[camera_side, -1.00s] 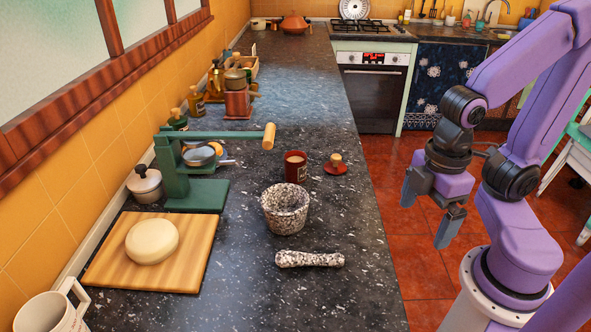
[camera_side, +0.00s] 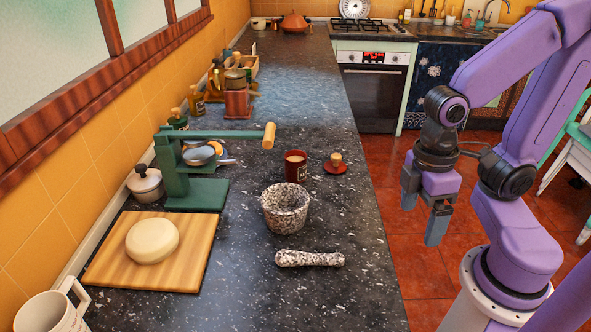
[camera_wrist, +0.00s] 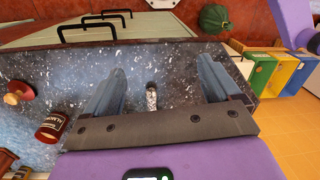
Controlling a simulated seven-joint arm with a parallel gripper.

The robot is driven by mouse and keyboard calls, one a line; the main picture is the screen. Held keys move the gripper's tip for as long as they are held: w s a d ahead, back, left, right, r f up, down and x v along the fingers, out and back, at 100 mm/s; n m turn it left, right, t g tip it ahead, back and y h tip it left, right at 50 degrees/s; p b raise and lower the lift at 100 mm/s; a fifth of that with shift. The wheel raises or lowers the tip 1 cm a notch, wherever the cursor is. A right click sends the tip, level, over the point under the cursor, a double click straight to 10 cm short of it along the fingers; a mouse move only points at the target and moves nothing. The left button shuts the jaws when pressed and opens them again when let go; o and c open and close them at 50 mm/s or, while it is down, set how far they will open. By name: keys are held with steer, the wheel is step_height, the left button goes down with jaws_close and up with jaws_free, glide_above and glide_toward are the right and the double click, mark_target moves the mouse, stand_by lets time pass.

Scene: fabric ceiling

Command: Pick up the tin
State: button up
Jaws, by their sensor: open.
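The tin is a small dark red can (camera_side: 295,168) standing upright on the dark speckled counter, with a label and a pale top. In the wrist view the tin (camera_wrist: 52,127) shows at the lower left with its label visible. A red lid with a wooden knob (camera_side: 335,167) rests on the counter just right of it; the lid (camera_wrist: 18,94) also shows at the left of the wrist view. My gripper (camera_side: 423,216) is open and empty, fingers downward, to the right of the counter edge and well apart from the tin.
A speckled mortar (camera_side: 285,210) stands in front of the tin, with a pestle (camera_side: 310,259) lying nearer. A green press (camera_side: 190,185) is left, its arm reaching toward the tin. A board (camera_side: 105,260) with dough is front left. Counter behind the tin is clear.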

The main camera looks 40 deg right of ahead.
steer(key=w+a+f+m+g+y, duration=0.1)
steer(key=w+a+m+g+y, duration=0.15)
steer(key=w+m+y, duration=0.4)
steer(key=w+a+f+m+g+y, duration=0.1)
steer(key=w+a+f+m, duration=0.15)
steer(key=m, duration=0.75)
steer(key=m+t+h, duration=0.4)
steer(key=m+t, duration=1.3)
steer(key=m, duration=1)
glide_toward(305, 171)
steer(key=shift+y, duration=0.25)
steer(key=x, duration=1.2)
steer(key=shift+w, duration=0.1)
